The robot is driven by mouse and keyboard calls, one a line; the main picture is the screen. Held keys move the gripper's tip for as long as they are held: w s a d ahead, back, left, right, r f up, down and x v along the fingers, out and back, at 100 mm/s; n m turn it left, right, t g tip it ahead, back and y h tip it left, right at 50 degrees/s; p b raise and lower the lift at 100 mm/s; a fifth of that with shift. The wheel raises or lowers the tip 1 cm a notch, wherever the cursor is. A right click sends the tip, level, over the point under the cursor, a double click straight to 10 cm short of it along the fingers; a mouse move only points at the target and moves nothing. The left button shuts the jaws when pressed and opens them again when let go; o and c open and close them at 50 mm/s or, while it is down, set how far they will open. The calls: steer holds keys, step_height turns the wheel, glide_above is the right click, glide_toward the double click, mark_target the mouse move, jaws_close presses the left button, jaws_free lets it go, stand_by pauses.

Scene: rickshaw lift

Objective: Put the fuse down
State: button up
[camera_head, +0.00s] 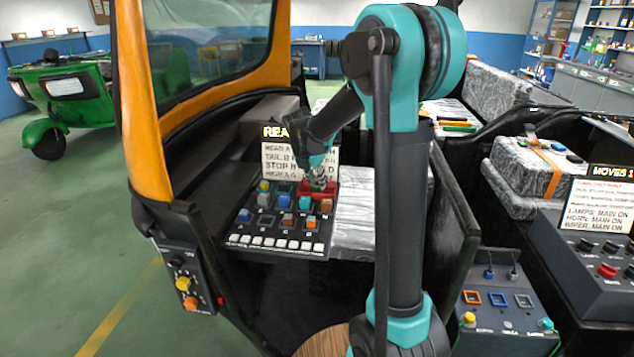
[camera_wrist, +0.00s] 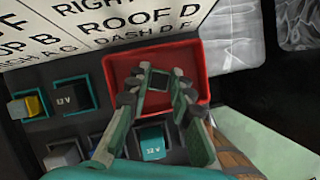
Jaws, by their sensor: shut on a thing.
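My gripper (camera_head: 319,183) reaches down over the back right of the black switch panel (camera_head: 262,242). In the wrist view my gripper (camera_wrist: 160,84) has its fingertips inside the outline of a red tray (camera_wrist: 190,62), shut on a small dark fuse (camera_wrist: 158,83). Whether the fuse touches the tray floor I cannot tell. The red tray also shows in the head view (camera_head: 328,187), partly hidden by the gripper. A teal block marked 12 V (camera_wrist: 152,141) sits in the panel just in front of the tray, between the fingers in the picture.
A white lettered sign (camera_head: 282,160) stands right behind the tray. Other coloured blocks, such as a yellow one (camera_wrist: 33,105), and a black 12 V socket (camera_wrist: 70,97) lie left of it. A row of white keys (camera_head: 275,243) lines the panel front. The vehicle's orange pillar (camera_head: 145,110) rises left.

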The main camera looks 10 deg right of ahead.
steer(key=shift+f, duration=0.15)
steer(key=o, duration=0.7)
steer(key=shift+o, duration=0.2)
steer(key=v, duration=1.2)
steer(key=shift+w, duration=0.1)
